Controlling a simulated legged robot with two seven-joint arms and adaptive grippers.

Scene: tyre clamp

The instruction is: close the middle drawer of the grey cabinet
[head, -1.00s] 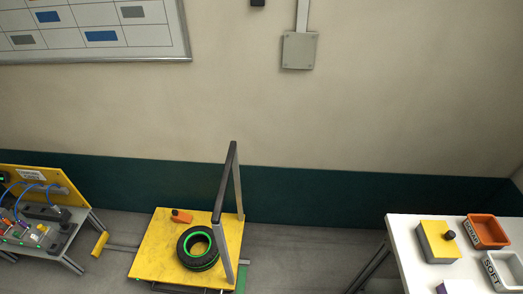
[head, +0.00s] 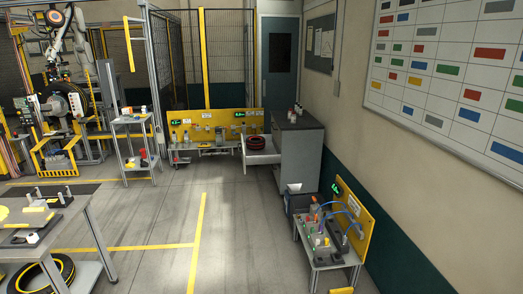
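The grey cabinet (head: 302,152) stands at the back, against the right wall, with a dark top. A light drawer (head: 262,160) sticks out from its left side, pulled open. A dark tyre with a red ring (head: 257,143) lies in or on the drawer. The cabinet is far off and small, so I cannot tell the drawer's level or see the other drawers clearly. Several small bottles stand on the cabinet top. Neither of my grippers is in view.
A yellow-backed bench (head: 330,240) stands at the right, in front of the cabinet. Another yellow-backed bench (head: 215,125) is behind the drawer. A work table (head: 50,225) is at near left, a trolley (head: 133,148) farther back. Grey floor between is open.

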